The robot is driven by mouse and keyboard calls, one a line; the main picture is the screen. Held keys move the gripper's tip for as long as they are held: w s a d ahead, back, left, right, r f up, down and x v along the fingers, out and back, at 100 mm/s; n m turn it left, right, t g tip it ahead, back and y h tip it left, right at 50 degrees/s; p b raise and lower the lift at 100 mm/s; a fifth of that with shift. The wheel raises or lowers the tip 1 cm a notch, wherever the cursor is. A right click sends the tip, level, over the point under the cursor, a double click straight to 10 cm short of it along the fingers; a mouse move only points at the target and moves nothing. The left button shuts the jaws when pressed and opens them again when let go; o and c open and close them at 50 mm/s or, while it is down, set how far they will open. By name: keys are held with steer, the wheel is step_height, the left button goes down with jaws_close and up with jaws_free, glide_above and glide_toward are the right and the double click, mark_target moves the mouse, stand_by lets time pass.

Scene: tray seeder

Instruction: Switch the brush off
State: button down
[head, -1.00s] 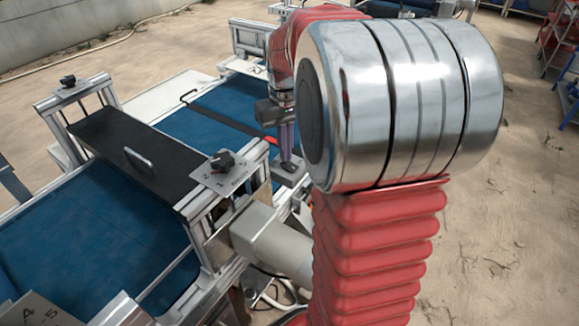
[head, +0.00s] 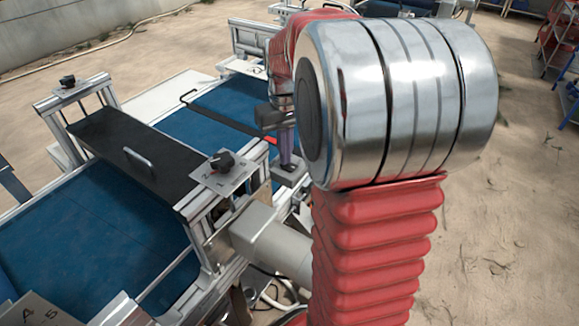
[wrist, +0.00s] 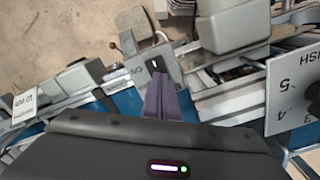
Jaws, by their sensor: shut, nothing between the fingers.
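A small grey switch box (wrist: 152,70) with a dark toggle and an "O" mark lies just ahead of my fingertips in the wrist view. It also shows in the head view (head: 290,174) at the side of the machine. My gripper (wrist: 168,84) has its purple fingers shut and empty, with the tips at or very near the near edge of the box. Whether they touch it I cannot tell. In the head view my gripper (head: 286,165) points down at the box, partly hidden by my arm.
A black knob (head: 221,161) on a numbered plate stands on the frame left of my gripper. Blue belt (head: 85,240) and a grey motor housing (head: 268,240) are nearby.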

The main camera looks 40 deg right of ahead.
steer(key=shift+f, duration=0.15)
steer(key=shift+r, duration=0.2)
step_height(320, 180, up, 7)
steer(key=shift+f, duration=0.15)
stand_by(0.9)
steer(key=shift+s, duration=0.1)
stand_by(0.5)
